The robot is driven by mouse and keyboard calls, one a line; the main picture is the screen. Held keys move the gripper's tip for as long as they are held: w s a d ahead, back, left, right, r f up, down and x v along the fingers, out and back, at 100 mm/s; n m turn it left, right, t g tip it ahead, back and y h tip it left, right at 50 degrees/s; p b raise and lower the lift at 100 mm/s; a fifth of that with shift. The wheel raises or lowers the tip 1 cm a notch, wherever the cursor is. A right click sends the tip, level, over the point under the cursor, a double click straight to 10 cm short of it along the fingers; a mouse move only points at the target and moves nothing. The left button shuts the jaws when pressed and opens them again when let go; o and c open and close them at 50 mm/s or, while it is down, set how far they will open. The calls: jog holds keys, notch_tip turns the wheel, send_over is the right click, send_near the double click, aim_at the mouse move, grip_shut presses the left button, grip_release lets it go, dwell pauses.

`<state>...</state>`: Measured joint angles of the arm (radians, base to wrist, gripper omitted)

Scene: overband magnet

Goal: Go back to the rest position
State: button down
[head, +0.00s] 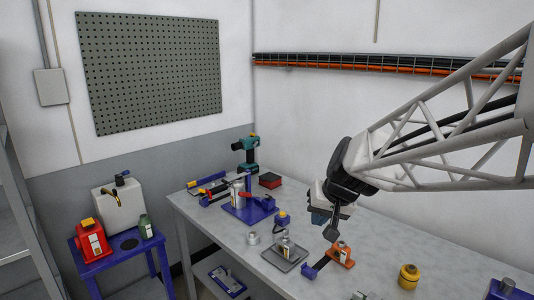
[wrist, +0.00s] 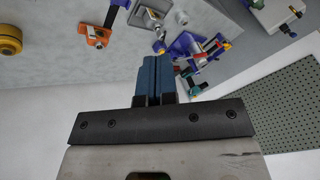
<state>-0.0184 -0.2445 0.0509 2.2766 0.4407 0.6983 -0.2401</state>
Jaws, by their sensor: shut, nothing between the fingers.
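My gripper (head: 319,217) hangs over the workbench (head: 378,243) in the head view, at the end of my white lattice arm. In the wrist view its two blue fingers (wrist: 158,66) lie side by side with no visible gap and hold nothing. Below and near it is an orange block (head: 341,256) with a small round part on it. That block also shows in the wrist view (wrist: 97,34). The gripper is apart from the bench and its objects. Part of the bench behind the gripper is hidden.
A grey tray (head: 274,262), a blue fixture (head: 243,212), a teal drill (head: 247,150) and a red-black box (head: 270,180) stand left on the bench. A yellow round part (head: 408,277) is at the right front. A cable tray (head: 390,65) runs along the wall.

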jog(key=s+d+f+g+h, duration=0.1)
jog(key=s+d, duration=0.2)
jog(key=s, duration=0.9)
jog(key=s+d+f+h, duration=0.2)
jog(key=s+d, duration=0.1)
jog(key=s, duration=0.9)
jog(key=shift+f+g+h, duration=0.2)
jog(key=shift+g+h, duration=0.1)
jog(key=shift+g, duration=0.1)
